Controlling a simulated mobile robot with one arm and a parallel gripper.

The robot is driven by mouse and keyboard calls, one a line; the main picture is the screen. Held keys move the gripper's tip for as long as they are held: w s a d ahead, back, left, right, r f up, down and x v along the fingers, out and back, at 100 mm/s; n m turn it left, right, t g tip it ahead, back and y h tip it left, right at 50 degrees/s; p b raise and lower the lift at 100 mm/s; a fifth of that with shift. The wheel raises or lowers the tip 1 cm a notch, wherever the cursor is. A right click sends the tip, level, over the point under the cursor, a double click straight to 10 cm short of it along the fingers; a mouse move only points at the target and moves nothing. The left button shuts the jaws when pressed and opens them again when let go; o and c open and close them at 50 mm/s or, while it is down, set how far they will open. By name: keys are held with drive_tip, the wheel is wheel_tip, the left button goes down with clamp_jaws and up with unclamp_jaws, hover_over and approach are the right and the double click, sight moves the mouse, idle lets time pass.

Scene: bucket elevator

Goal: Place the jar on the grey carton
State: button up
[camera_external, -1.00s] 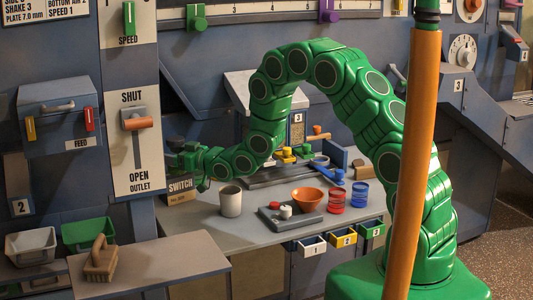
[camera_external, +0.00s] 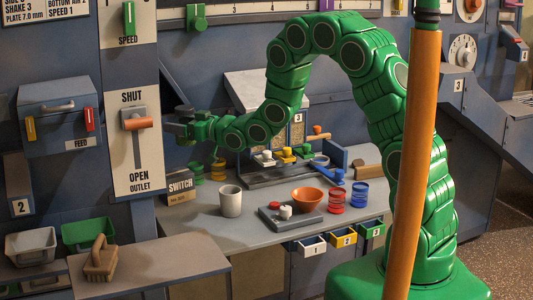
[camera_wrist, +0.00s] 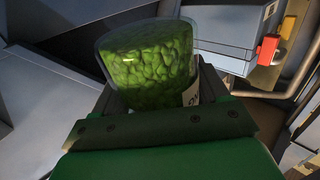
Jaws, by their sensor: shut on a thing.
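My gripper (camera_external: 177,124) is shut on a clear glass jar (camera_wrist: 150,58) with green, lumpy contents and a pale label, partly seen in the wrist view. The jar's lower part is hidden by the gripper. In the external view the gripper is raised above the bench's left end, in front of the outlet panel; the jar cannot be made out there. Below it on the bench stands a grey box lettered SWITCH (camera_external: 180,187), the most carton-like thing in view. I cannot tell for certain that it is the grey carton. The gripper is clear of it.
Green stacked pieces (camera_external: 196,173) stand behind the box. A grey cup (camera_external: 231,201), a dark tray (camera_external: 266,220), an orange bowl (camera_external: 307,200), and red (camera_external: 336,202) and blue (camera_external: 361,195) stacks occupy the bench. The outlet lever (camera_external: 139,123) is close to the gripper.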

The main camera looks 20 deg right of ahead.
drive_tip(key=s+d+r, duration=0.2)
drive_tip(key=s+d, duration=0.2)
drive_tip(key=s, duration=0.1)
hover_over(170, 172)
drive_tip(key=shift+w+d+f, duration=0.1)
drive_tip(key=shift+w+f, duration=0.05)
drive_tip(key=shift+f, duration=6.65)
drive_tip(key=o, duration=1.4)
drive_tip(key=shift+r, duration=0.1)
